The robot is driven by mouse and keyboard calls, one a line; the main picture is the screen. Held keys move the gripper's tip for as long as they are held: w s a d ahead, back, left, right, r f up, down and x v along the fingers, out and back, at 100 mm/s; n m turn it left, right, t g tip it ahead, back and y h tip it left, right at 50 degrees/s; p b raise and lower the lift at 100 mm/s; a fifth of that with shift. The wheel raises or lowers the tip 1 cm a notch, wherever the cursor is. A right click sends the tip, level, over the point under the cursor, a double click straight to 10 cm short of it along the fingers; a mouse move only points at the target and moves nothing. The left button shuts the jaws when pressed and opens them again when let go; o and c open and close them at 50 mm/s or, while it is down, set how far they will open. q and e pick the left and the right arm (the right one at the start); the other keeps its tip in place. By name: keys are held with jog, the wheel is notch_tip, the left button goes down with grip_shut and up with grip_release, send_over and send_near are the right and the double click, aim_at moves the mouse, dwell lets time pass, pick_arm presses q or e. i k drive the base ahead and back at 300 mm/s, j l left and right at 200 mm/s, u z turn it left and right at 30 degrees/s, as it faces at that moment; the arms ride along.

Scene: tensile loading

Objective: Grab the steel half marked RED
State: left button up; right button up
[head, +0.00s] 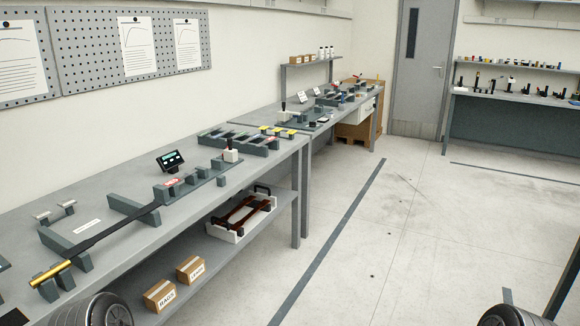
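I cannot pick out for sure a steel half marked RED. A small red label (170,183) shows on a grey block of the near bench fixture, and its text is too small to read. A long dark bar (115,228) lies slantwise across grey supports on the near bench. A brass-coloured cylinder (50,273) rests on grey blocks near its left end. A white tray (225,234) on the lower shelf holds dark red pieces.
The near bench (190,215) runs along the left wall and carries a small dark display (170,160) and a rack (245,142) of slim pieces. Two cardboard boxes sit on the lower shelf, one marked RAGS (160,296). The floor (400,235) to the right is clear.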

aim_at(271, 139)
jog(key=i, duration=0.55)
jog(key=i+u, duration=0.15)
jog(key=i, duration=0.4)
jog(key=i+l, duration=0.15)
jog(key=i, duration=0.4)
jog(key=i+l+u, duration=0.15)
jog(key=i, duration=0.4)
jog(key=i+l, duration=0.1)
jog(key=i, duration=0.45)
jog(key=i+l+u, duration=0.2)
jog(key=i, duration=0.15)
jog(key=i+l+u, duration=0.15)
jog(key=i, duration=0.2)
jog(key=i+j, duration=0.05)
